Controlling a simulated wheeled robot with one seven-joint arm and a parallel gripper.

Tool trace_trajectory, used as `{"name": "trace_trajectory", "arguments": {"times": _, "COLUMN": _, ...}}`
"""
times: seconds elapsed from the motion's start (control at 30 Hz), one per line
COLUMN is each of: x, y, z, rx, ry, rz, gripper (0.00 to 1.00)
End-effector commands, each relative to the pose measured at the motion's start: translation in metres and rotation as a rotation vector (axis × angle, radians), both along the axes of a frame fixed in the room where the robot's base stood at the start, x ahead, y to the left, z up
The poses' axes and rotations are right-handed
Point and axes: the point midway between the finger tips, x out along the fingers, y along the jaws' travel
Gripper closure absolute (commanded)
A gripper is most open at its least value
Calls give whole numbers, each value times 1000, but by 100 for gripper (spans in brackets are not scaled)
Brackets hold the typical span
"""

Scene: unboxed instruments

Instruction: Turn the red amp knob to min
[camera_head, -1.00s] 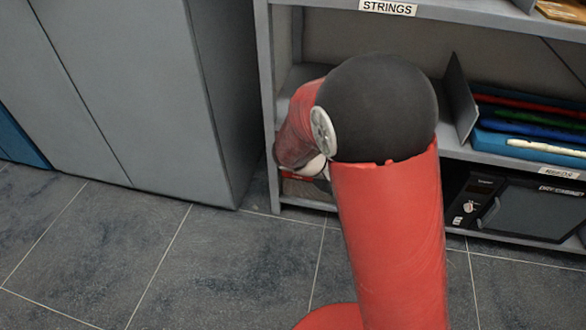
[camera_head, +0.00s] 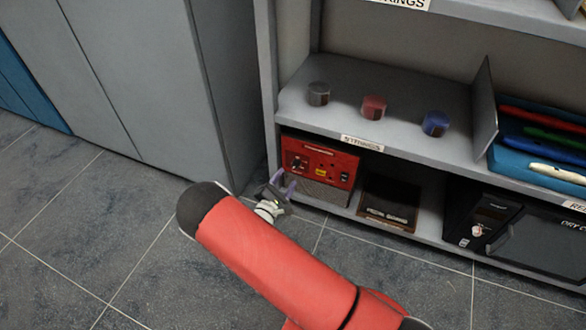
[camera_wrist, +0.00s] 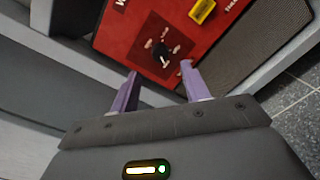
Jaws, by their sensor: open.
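The red amp (camera_head: 318,166) sits on the bottom shelf at its left end in the head view. Its front panel also fills the top of the wrist view (camera_wrist: 125,30). The amp knob (camera_head: 298,163) is dark, on the left part of the red panel; in the wrist view it (camera_wrist: 160,50) lies just beyond and between my fingertips. My gripper (camera_head: 282,183) is open and empty in front of the amp, with two purple fingers; it also shows in the wrist view (camera_wrist: 158,70). The fingers are apart from the knob. The knob's exact setting is too small to read.
A dark flat case (camera_head: 390,203) and a black dry cabinet (camera_head: 510,230) stand right of the amp. Grey, red and blue tins (camera_head: 373,107) stand on the shelf above. A grey cabinet (camera_head: 160,90) is at left. The tiled floor in front is clear.

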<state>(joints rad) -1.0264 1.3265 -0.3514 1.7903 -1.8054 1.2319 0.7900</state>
Motion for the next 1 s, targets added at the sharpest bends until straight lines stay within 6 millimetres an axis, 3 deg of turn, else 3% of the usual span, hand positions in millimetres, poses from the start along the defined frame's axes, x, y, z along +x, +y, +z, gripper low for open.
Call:
{"name": "trace_trajectory", "arguments": {"times": 0.3, "x": 44, "y": -20, "z": 0, "rx": -1, "ry": 1, "rz": -4, "gripper": 54}}
{"name": "trace_trajectory", "arguments": {"times": 0.7, "x": 52, "y": -23, "z": 0, "rx": 0, "ry": 2, "rz": -3, "gripper": 54}}
{"name": "trace_trajectory", "arguments": {"times": 1.0, "x": 52, "y": -23, "z": 0, "rx": 0, "ry": 2, "rz": -4, "gripper": 93}}
